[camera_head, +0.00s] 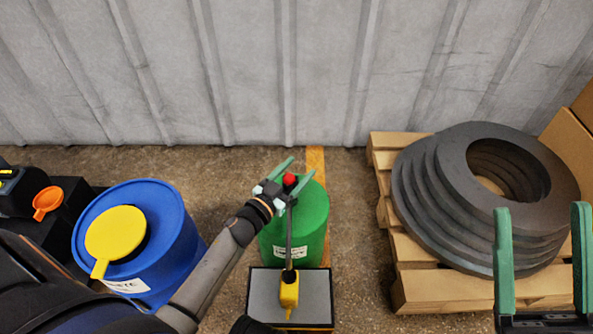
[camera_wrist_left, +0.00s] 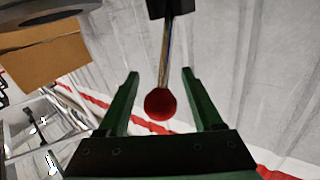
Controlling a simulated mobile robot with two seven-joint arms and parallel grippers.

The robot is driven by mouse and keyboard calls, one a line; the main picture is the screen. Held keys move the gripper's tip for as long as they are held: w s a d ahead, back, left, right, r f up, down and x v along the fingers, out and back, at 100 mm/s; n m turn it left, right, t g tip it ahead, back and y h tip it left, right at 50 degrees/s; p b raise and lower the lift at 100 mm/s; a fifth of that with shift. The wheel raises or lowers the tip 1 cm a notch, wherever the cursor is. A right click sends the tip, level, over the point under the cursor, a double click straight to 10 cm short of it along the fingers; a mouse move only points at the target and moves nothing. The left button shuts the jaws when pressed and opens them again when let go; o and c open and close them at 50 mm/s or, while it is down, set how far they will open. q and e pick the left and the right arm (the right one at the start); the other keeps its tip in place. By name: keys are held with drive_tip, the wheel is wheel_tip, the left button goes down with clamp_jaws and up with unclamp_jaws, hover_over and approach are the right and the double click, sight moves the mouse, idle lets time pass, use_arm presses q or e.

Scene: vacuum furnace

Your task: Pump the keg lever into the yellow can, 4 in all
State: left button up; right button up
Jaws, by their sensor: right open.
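The green keg (camera_head: 312,232) stands on the floor near the wall. Its lever is a dark rod ending in a red knob (camera_head: 290,179); the knob also shows in the left wrist view (camera_wrist_left: 160,105). A small yellow can (camera_head: 289,294) sits on a grey-topped stand (camera_head: 262,288) in front of the keg. My left gripper (camera_head: 289,184) is open around the red knob, with a finger on each side and visible gaps in the left wrist view (camera_wrist_left: 163,76). My right gripper (camera_head: 543,212) is open and empty at the lower right.
A blue drum (camera_head: 178,235) with a yellow funnel (camera_head: 115,232) stands left of my left arm. An orange funnel (camera_head: 47,202) is further left. A wooden pallet (camera_head: 405,270) with stacked grey rings (camera_head: 425,215) is on the right. Floor between keg and pallet is clear.

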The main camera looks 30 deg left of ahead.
use_arm(q)
clamp_jaws()
idle(0.3)
idle(0.9)
